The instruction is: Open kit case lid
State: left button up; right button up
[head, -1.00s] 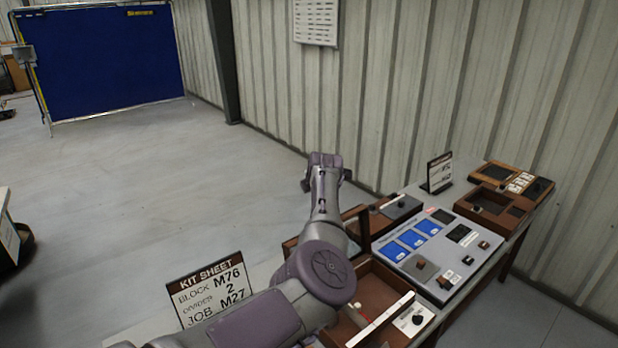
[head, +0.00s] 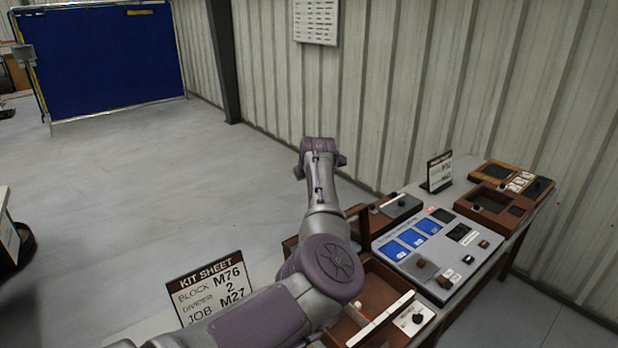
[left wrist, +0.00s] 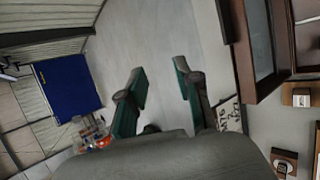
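A brown open-topped wooden case (head: 385,276) sits on the bench, partly hidden behind my left arm. A brown upright edge (head: 358,228) shows behind the arm; I cannot tell whether it is the case's lid. The left wrist view shows a brown frame around a grey panel (left wrist: 240,60) at the right, which may be the lid. My left gripper (head: 320,158) is up beyond the bench items, apart from them. In the left wrist view its two green fingers (left wrist: 160,92) are spread with nothing between them. My right gripper is not in view.
A kit sheet sign (head: 208,290) stands at the bench's left. A corrugated wall (head: 450,90) runs behind.

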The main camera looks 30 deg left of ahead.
pick_arm(q)
jog(key=v, duration=0.7)
jog(key=shift+s+r, duration=0.15)
jog(key=shift+s, duration=0.05)
jog(key=shift+d, duration=0.1)
dwell(0.3)
